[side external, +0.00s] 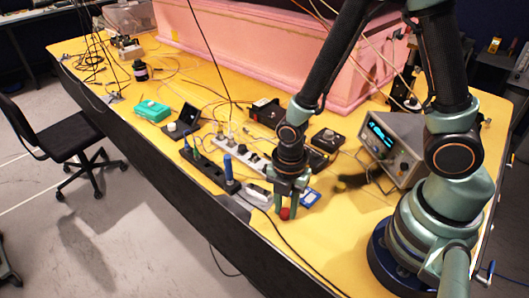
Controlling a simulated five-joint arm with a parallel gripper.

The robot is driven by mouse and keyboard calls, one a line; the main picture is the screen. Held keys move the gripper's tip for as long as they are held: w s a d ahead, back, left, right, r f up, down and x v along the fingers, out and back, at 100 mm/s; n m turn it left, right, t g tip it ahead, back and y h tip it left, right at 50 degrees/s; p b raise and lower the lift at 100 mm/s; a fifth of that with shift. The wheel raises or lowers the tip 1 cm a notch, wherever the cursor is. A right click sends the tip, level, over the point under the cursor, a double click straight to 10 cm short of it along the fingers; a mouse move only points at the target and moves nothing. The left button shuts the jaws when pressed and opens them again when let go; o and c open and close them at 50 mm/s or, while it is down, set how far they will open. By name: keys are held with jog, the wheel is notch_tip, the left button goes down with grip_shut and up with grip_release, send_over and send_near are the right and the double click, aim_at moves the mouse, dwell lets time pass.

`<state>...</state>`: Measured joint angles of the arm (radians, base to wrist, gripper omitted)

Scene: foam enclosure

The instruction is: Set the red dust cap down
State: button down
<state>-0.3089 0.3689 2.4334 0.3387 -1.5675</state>
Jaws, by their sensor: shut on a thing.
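The red dust cap (285,213) is a small round red thing low between my gripper's fingertips, near the front edge of the yellow table (330,245). My gripper (285,207) points down and is shut on the cap. The cap is at or just above the table top; I cannot tell whether it touches. The fingers hide part of it.
A white connector block (258,196) and a blue-labelled box (310,198) stand close to my gripper. A dark rack with a blue upright tool (229,172) and a white power strip (240,154) lie to the left. An oscilloscope-like instrument (385,145) stands right. Bare table lies in front right.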

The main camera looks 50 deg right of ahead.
jog(key=shift+f, duration=0.1)
jog(key=c, duration=0.6)
grip_release()
notch_tip(320, 180, up, 12)
notch_tip(320, 180, up, 6)
jog(key=m+t, duration=0.3)
jog(key=m, duration=0.6)
send_over(286, 211)
jog(key=w+d, duration=0.2)
jog(key=d, duration=0.2)
jog(key=d+r+m+t, duration=0.1)
jog(key=r+m, duration=0.1)
jog(key=m, duration=0.2)
jog(key=d+r+m, duration=0.2)
jog(key=m, duration=0.2)
jog(key=d+r+m+t, duration=0.1)
jog(key=r+m, duration=0.1)
jog(key=m, duration=0.2)
jog(key=shift+d+r+t, duration=0.2)
jog(key=shift+r+t, duration=0.1)
jog(key=shift+r, duration=0.1)
